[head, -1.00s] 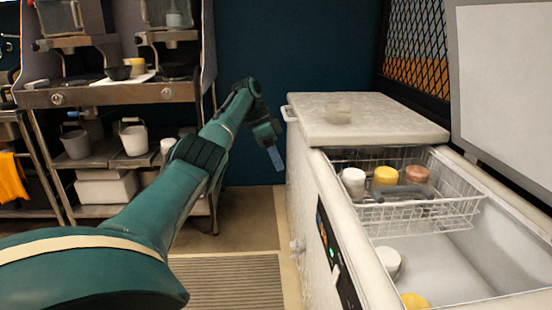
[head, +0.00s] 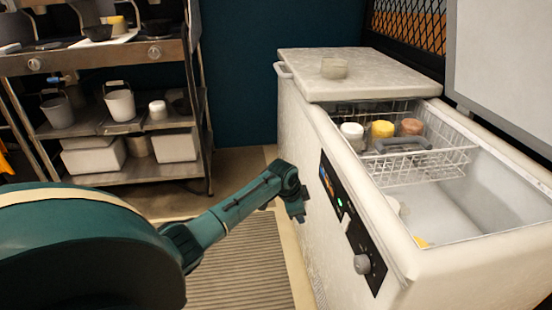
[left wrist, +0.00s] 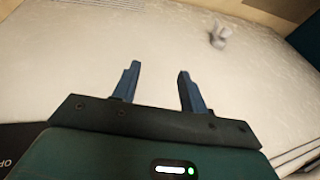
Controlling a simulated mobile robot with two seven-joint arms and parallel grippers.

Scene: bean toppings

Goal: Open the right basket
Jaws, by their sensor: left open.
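A white wire basket (head: 446,166) hangs in the open half of a white chest freezer (head: 300,140). It has a grey handle (head: 402,144) along its near side and holds white, yellow and brown-topped tubs. My left gripper (head: 298,213) is low beside the freezer's outer side wall, outside and below the basket. In the left wrist view its two blue fingers (left wrist: 156,80) are apart, with nothing between them, facing the pale wall. The basket does not show in that view. My right gripper is not in view.
A control panel with a knob (head: 362,263) is on the freezer's side. In the left wrist view a small grey fitting (left wrist: 219,37) sticks out.

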